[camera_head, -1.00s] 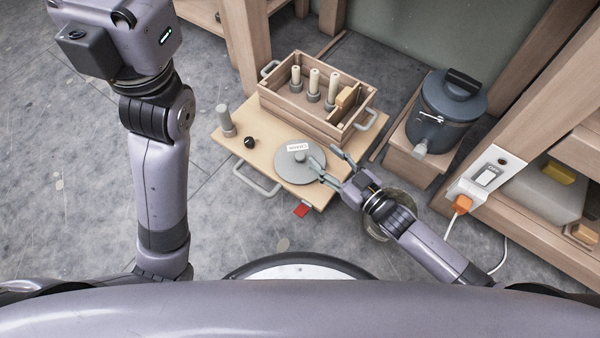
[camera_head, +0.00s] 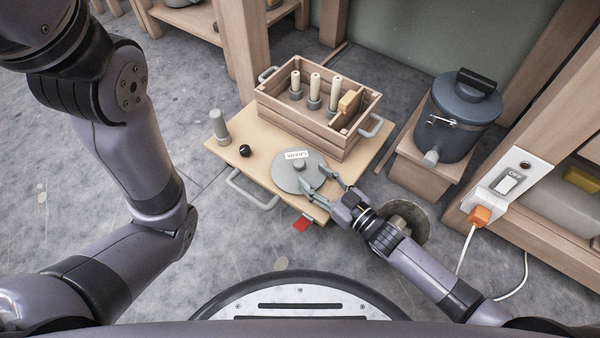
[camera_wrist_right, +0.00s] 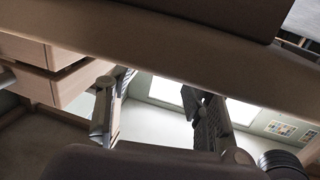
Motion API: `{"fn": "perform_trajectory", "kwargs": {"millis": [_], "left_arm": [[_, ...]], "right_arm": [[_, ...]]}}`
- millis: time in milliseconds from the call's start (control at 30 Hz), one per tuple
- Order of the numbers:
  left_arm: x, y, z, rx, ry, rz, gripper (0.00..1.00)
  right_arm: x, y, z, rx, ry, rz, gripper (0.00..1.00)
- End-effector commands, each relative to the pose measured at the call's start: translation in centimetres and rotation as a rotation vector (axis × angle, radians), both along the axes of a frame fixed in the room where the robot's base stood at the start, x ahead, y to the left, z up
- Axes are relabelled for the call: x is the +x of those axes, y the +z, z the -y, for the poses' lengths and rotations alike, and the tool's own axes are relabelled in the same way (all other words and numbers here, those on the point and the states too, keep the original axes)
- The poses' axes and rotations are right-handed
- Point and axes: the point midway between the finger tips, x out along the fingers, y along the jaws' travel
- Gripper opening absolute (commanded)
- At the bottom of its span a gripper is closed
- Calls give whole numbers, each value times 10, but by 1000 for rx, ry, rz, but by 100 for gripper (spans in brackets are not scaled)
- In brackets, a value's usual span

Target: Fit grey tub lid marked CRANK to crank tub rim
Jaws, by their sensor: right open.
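The grey round lid (camera_head: 290,179) with a small central knob and a white label reading CRANK lies on the wooden board, near its front right edge. My right gripper (camera_head: 318,183) is open at the lid's right edge, with one fingertip overlapping the lid in the picture; I cannot tell whether it touches. Its two fingers also show spread apart in the right wrist view (camera_wrist_right: 160,118), with nothing seen between them. A round grey-brown object (camera_head: 409,214) is partly hidden behind my right forearm; I cannot tell if it is the crank tub. My left gripper is out of view.
The wooden board (camera_head: 371,160) also carries a divided crate (camera_head: 302,122) with several pegs, a grey cylinder (camera_head: 218,126) and a black knob (camera_head: 245,151). A blue lidded container (camera_head: 449,115) stands on a wooden stand at right. A switch box (camera_head: 507,184) with an orange plug is farther right.

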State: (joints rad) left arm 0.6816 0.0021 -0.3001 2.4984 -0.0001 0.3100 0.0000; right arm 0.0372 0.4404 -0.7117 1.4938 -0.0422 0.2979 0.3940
Motion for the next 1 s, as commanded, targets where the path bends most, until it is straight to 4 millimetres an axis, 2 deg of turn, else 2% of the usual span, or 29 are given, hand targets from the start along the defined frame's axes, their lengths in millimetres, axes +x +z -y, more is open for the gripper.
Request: {"fn": "perform_trajectory", "kwargs": {"millis": [300,600,1000], "left_arm": [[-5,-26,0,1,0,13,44],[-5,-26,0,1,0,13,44],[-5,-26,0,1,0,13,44]], "right_arm": [[32,-4,-29,2,1,2,48],[36,-2,-33,0,0,0,48],[35,-2,-33,1,0,-1,22]]}}
